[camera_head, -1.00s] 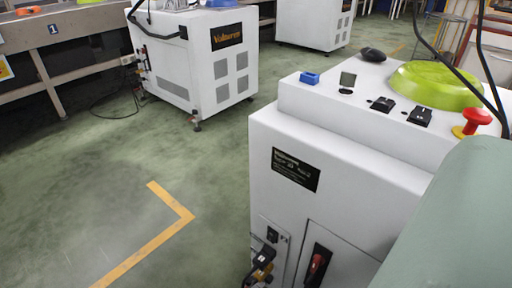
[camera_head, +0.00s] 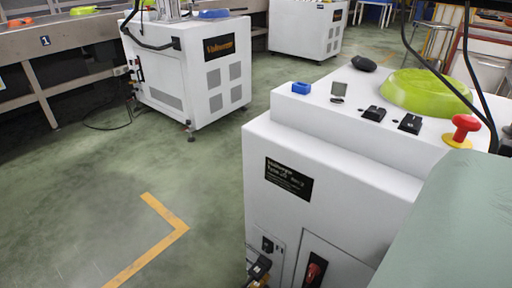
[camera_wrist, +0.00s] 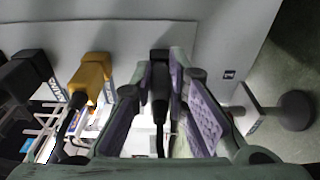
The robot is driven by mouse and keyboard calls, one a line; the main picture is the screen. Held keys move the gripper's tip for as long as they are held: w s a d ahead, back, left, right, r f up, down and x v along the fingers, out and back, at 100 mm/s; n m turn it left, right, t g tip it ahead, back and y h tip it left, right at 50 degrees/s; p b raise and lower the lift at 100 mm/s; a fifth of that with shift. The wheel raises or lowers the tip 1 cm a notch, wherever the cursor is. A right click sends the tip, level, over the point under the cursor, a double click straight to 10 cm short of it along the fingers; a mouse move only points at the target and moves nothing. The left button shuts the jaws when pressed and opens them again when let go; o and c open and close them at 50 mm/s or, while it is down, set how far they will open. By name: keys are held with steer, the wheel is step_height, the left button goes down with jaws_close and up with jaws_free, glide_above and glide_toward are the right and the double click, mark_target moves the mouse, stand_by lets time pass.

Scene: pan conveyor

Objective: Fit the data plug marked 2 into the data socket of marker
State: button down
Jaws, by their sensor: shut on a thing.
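In the wrist view my gripper (camera_wrist: 160,70) has its two purple-padded fingers closed around a black plug (camera_wrist: 159,88), with a cable trailing toward me. The plug's front end is close to a white panel (camera_wrist: 140,28); I cannot tell whether it sits in a socket. No number is readable on the plug. A yellow plug (camera_wrist: 92,72) and a further black plug (camera_wrist: 32,68) are left of the gripper, both at the panel. A small dark label (camera_wrist: 229,74) is on the panel to the right, its mark unclear. The socket is hidden.
In the head view the white machine (camera_head: 330,200) fills the right, with a lime pan (camera_head: 425,92) and a red stop button (camera_head: 463,128) on top. Dark connectors (camera_head: 260,268) are low on its front. Another white machine (camera_head: 170,70) stands behind; green floor lies open at left.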

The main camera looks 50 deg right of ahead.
steer(key=shift+d, duration=0.4)
steer(key=c, duration=1.5)
jaws_free()
steer(key=shift+a, duration=0.15)
steer(key=v, duration=1.1)
steer(key=shift+s+a, duration=0.1)
steer(key=shift+a, duration=0.25)
